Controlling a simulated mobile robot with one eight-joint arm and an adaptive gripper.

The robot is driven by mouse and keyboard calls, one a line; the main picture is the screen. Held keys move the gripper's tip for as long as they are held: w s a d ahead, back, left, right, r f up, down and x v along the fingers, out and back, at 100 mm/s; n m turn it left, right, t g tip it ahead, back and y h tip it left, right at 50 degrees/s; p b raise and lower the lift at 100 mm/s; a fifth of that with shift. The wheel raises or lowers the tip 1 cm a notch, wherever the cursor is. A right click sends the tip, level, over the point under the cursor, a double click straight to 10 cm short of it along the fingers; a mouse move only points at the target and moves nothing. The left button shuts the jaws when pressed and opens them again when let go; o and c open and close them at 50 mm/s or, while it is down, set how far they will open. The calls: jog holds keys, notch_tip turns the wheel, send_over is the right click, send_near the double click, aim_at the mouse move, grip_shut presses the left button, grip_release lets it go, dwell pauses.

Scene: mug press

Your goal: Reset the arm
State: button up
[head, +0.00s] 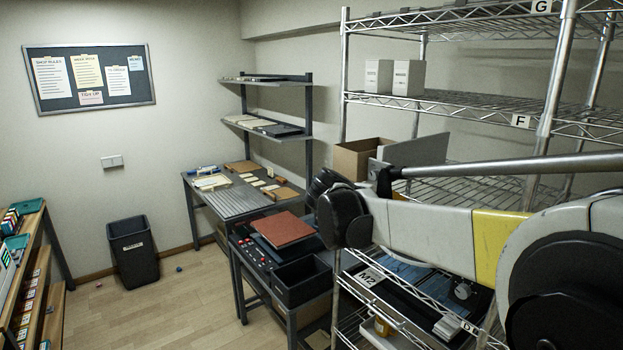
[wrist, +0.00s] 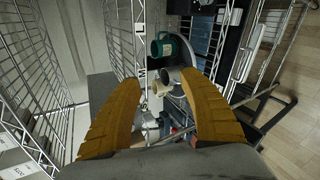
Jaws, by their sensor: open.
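My gripper (wrist: 162,80) shows in the wrist view with its two ridged yellow-brown fingers spread apart and nothing between them. Past the fingertips is a cluster of objects among wire shelving, with a dark green mug-like item (wrist: 172,46) at its top. I cannot tell how far the gripper is from these. In the head view my arm reaches in from the right edge across the front of the wire rack. I cannot make out the fingers there.
A tall wire rack (head: 470,102) with white boxes (head: 409,78) and a cardboard box (head: 358,160) stands close around my arm. Left of it are a grey workbench (head: 239,203), a black open bin (head: 302,280) and a waste basket (head: 134,252). Floor (head: 178,312) is mostly clear.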

jog(key=s+d+f+m+y+b, duration=0.1)
jog(key=s+f+m+y, duration=0.15)
jog(key=s, duration=0.35)
jog(key=s+d+f+m+g+y+b, duration=0.1)
jog(key=s+f+b, duration=0.15)
jog(key=s, duration=0.35)
jog(key=s+d+f+m+y+b, duration=0.1)
jog(key=s+f, duration=0.3)
jog(key=s, duration=0.2)
jog(key=s+a+f+m+y+b, duration=0.2)
jog(key=s+f, duration=0.4)
jog(key=s, duration=0.2)
jog(key=s+a+f+m+y+b, duration=0.1)
jog(key=s+a+f+m+y, duration=0.1)
jog(key=s+f, duration=0.4)
jog(key=shift+s+a+m+t+y+b, duration=0.3)
jog(key=shift+s+m+y+b, duration=0.15)
jog(key=shift+s+m, duration=0.45)
